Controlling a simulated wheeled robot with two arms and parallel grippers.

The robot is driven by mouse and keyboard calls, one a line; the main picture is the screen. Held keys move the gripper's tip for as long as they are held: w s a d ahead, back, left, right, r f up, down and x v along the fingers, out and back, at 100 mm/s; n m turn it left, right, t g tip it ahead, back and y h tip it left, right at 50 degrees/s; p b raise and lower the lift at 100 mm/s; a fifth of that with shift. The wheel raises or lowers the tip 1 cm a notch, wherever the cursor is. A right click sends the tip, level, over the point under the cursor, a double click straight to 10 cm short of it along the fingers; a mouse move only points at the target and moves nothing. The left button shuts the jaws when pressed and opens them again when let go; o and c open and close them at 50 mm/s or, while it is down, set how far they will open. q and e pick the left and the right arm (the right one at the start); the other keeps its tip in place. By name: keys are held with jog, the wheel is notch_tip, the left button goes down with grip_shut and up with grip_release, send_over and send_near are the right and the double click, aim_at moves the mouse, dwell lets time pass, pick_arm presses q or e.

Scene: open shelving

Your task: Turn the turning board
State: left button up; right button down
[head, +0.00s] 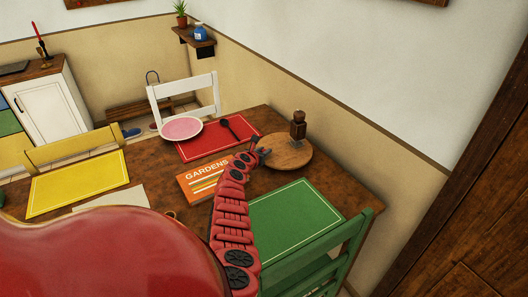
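The turning board (288,158) is a round wooden board on the far right part of the dark wooden table. A brown wooden mill (298,128) stands upright on it, with a small clear item beside its base.
A green placemat (297,222) and green chair (325,255) are at the near right. A red placemat (208,146) with a dark spoon, a pink plate (181,128) and a "GARDENS" book (198,184) lie left of the board. A wall stands behind the table's right side.

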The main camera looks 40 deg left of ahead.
pick_arm(q)
grip_shut()
jog(key=shift+d, duration=0.1)
dwell(1.0)
